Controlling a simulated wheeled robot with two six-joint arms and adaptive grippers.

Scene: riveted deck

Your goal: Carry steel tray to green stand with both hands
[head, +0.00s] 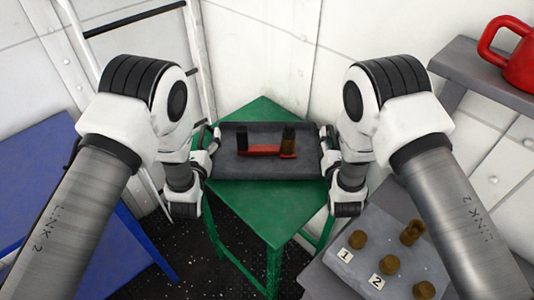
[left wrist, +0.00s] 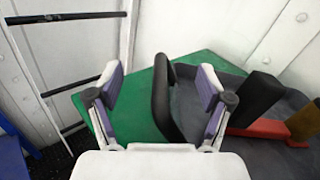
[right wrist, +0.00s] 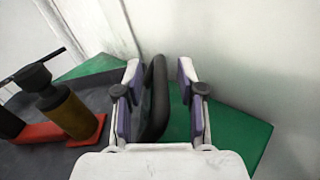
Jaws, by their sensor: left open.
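The dark grey steel tray (head: 240,169) lies over the top of the green stand (head: 256,208) and appears to rest on it. On the tray are a red piece (head: 262,150), a black block (head: 241,138) and a brass-coloured cylinder with a dark top (head: 288,144). My left gripper (head: 215,140) is at the tray's left end; its spread fingers stand either side of a black handle (left wrist: 161,95), with gaps. My right gripper (head: 325,137) is at the right end, its fingers apart around the other black handle (right wrist: 155,100), with a gap on the right.
A blue table (head: 50,180) stands at left, with a white ladder-like frame (head: 140,17) behind. At lower right a grey surface holds a plate with several brass pieces (head: 390,264) and number labels. A red kettle-like vessel (head: 520,62) sits on a grey shelf (head: 465,60). White walls close in behind.

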